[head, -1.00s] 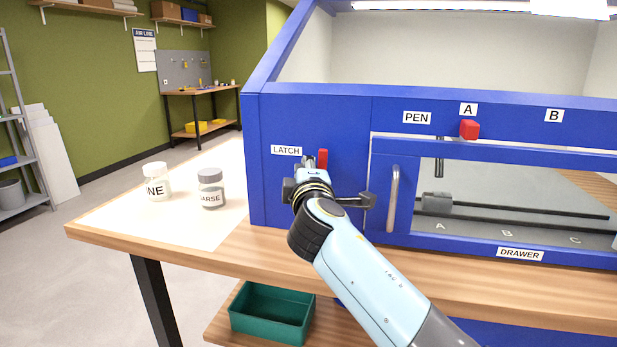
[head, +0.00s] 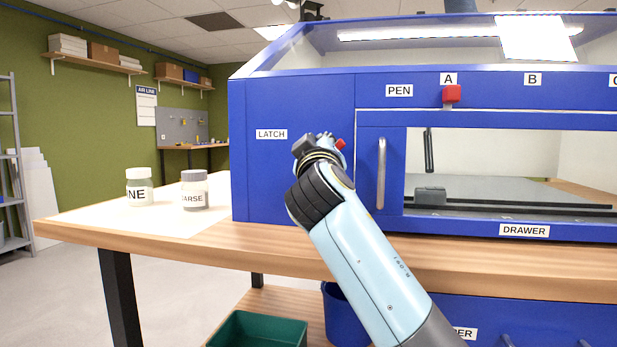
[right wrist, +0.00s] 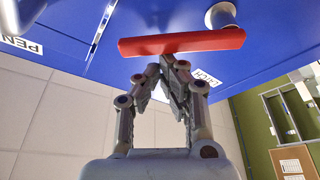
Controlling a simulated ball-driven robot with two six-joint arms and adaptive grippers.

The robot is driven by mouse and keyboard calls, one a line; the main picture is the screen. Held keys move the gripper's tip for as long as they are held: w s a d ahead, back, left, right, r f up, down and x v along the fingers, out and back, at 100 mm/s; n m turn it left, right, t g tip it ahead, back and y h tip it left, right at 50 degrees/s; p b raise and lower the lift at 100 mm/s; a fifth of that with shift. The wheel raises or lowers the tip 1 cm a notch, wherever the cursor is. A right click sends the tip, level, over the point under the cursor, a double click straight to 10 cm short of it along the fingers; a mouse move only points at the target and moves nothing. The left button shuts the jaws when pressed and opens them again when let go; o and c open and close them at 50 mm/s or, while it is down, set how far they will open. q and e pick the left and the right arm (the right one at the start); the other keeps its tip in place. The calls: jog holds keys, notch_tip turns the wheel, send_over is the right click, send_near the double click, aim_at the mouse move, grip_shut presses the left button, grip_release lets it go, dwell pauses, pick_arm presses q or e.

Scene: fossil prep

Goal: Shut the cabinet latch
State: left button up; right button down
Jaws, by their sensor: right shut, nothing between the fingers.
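The blue cabinet (head: 285,190) stands on the wooden bench. The label LATCH (head: 271,134) is on its left front panel. The red latch handle (head: 340,144) shows only as a small tilted piece behind my right gripper (head: 325,140). In the right wrist view the latch is a long red bar (right wrist: 180,42) beside a round grey pivot (right wrist: 220,15), reaching across the blue panel toward the PEN side. My right gripper's fingertips (right wrist: 172,62) are shut and empty, close beside the bar's edge; I cannot tell whether they touch. My left gripper is out of view.
The cabinet door's silver handle (head: 381,172) is just right of my right gripper. A red knob (head: 452,94) sits under A. Two labelled jars (head: 194,190) stand on the bench's left end. A green bin (head: 258,331) is below.

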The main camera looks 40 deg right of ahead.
pick_arm(q)
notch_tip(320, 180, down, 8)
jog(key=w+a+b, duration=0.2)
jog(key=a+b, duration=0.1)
jog(key=b, duration=0.7)
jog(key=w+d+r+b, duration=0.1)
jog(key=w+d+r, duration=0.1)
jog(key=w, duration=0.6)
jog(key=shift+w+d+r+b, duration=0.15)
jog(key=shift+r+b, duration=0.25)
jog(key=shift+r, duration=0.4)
pick_arm(e)
jog(key=shift+s+d+f+m+g+h, duration=0.4)
jog(key=shift+f+m+h, duration=0.2)
jog(key=shift+m, duration=0.95)
jog(key=shift+s+d+f+m+g+h, duration=0.4)
jog(key=shift+f+m+h, duration=0.25)
jog(key=shift+m, duration=0.95)
jog(key=shift+s+d+f+m+g+h, duration=0.3)
jog(key=shift+s+f+m+h, duration=0.25)
jog(key=shift+m, duration=1)
